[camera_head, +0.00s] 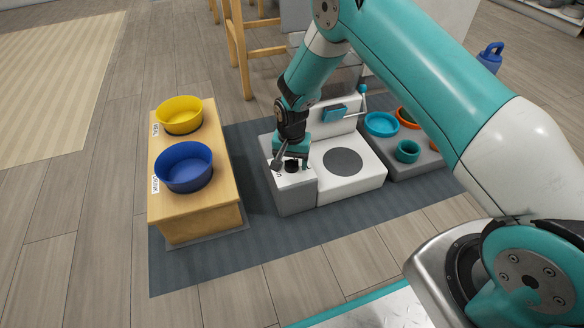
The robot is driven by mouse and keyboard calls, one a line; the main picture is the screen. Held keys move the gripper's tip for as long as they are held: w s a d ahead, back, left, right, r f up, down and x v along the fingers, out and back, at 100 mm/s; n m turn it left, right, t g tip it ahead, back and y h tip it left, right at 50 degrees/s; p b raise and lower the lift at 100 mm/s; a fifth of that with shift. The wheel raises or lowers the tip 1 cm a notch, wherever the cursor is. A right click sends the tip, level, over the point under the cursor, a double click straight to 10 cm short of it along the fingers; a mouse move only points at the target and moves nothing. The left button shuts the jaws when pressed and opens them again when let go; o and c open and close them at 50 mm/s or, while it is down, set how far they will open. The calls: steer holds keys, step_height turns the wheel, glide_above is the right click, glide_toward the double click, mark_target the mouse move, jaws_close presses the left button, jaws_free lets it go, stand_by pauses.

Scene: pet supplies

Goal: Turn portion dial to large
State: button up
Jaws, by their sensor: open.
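The portion dial (291,167) is a small dark knob on the white top of the feeder (357,184). Dark letter marks stand around it; an S shows at its lower left and an L at its right, and anything behind it is hidden by my gripper. My gripper (290,163) points down from above, right at the dial, with its jaws open. One dark finger shows at the dial's left. I cannot tell whether the fingers touch the dial or which mark it points to.
A wooden stand (226,217) with a yellow bowl (180,117) and a blue bowl (184,168) is at the left. A grey tray (410,166) with small bowls is at the right. A lever with a blue ball (363,89) rises behind the feeder.

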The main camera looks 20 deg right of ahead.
steer(key=shift+f, duration=0.35)
steer(key=c, duration=0.9)
steer(key=shift+r, duration=0.1)
